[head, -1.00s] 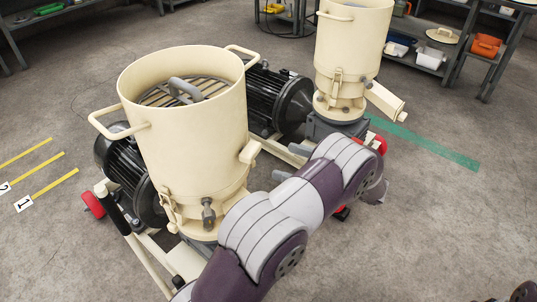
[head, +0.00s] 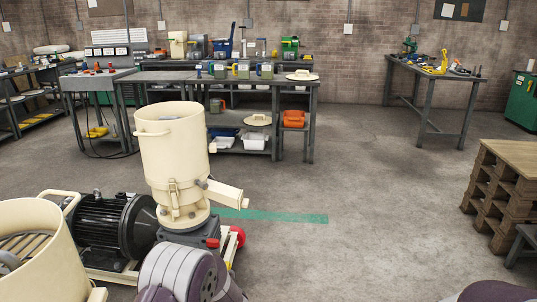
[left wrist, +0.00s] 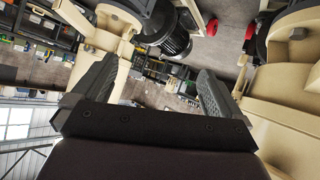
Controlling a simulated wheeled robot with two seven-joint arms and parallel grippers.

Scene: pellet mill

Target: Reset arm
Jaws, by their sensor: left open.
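My left gripper (left wrist: 158,92) shows in the left wrist view with its two dark ridged fingers apart and nothing between them. Cream machine parts stand close on both sides of it in that view. In the head view part of my left arm shows at the bottom, in front of the pellet mills; its gripper is hidden there. One cream pellet mill (head: 172,160) with a spout stands upright left of centre. A second cream pellet mill (head: 50,250) is cut off at the lower left. My right gripper is not seen.
A black motor (head: 105,225) sits between the mills. A long grey workbench (head: 225,78) with containers stands behind. Another table (head: 435,82) with tools is at the back right. A stack of wooden pallets (head: 505,190) is at the right edge. The floor between is clear.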

